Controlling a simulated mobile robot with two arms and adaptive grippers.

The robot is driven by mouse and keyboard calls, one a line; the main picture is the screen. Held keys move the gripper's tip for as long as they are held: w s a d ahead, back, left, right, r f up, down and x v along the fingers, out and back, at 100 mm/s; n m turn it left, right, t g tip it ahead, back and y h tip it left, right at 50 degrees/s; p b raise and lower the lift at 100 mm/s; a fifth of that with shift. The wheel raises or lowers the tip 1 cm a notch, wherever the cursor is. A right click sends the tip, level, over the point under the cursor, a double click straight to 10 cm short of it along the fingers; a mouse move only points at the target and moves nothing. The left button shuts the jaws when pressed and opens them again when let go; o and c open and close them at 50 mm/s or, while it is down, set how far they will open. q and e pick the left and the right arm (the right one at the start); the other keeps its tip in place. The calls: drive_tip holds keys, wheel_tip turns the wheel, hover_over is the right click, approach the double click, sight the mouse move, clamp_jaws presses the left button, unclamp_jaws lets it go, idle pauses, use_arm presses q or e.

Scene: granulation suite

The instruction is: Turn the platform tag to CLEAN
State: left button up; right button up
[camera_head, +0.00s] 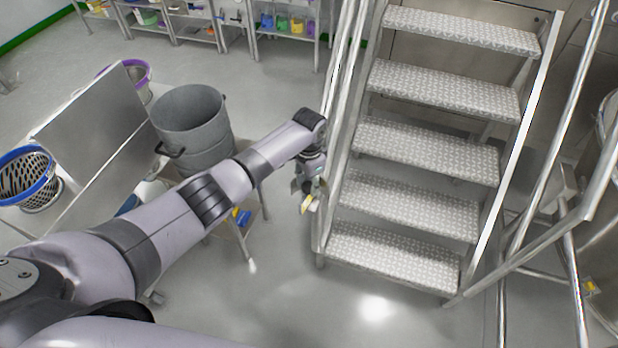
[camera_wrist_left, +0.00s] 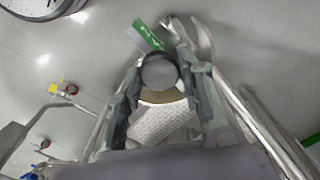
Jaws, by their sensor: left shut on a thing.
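The platform tag shows in the left wrist view as a small green plate with white marking (camera_wrist_left: 148,35), tilted, at the fingertips. In the head view a small pale yellow piece (camera_head: 308,203) shows just below my left gripper (camera_head: 307,188), beside the left rail of the stairs. My left gripper (camera_wrist_left: 163,50) is shut on the tag, its two fingers coming together from both sides. A grey disc with a dark rim (camera_wrist_left: 159,72) lies between the fingers; I cannot tell what it is. The tag's wording is too small to read. My right gripper is not in view.
Metal stairs with patterned treads (camera_head: 415,137) and slanting handrails (camera_head: 340,90) stand right of my left gripper. A grey bucket (camera_head: 190,120) and a blue-rimmed basket (camera_head: 28,178) stand left. Shelves with coloured containers (camera_head: 285,24) are at the back. A yellow piece (camera_head: 590,287) is far right.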

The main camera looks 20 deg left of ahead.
use_arm(q)
drive_tip(key=n+p, duration=0.2)
drive_tip(key=n, duration=0.2)
drive_tip(key=shift+r+n, duration=0.15)
drive_tip(key=shift+n, duration=0.25)
drive_tip(key=n+p, duration=0.2)
drive_tip(key=n, duration=0.3)
drive_tip(key=n+p, duration=0.1)
drive_tip(key=n, duration=0.4)
drive_tip(key=shift+w, duration=0.1)
drive_tip(key=n, duration=0.5)
drive_tip(key=shift+p, duration=0.3)
drive_tip(key=shift+a+n, duration=0.1)
drive_tip(key=shift+n, duration=0.2)
drive_tip(key=o, duration=1.2)
drive_tip(key=shift+c, duration=0.2)
wheel_tip(320, 180, up, 12)
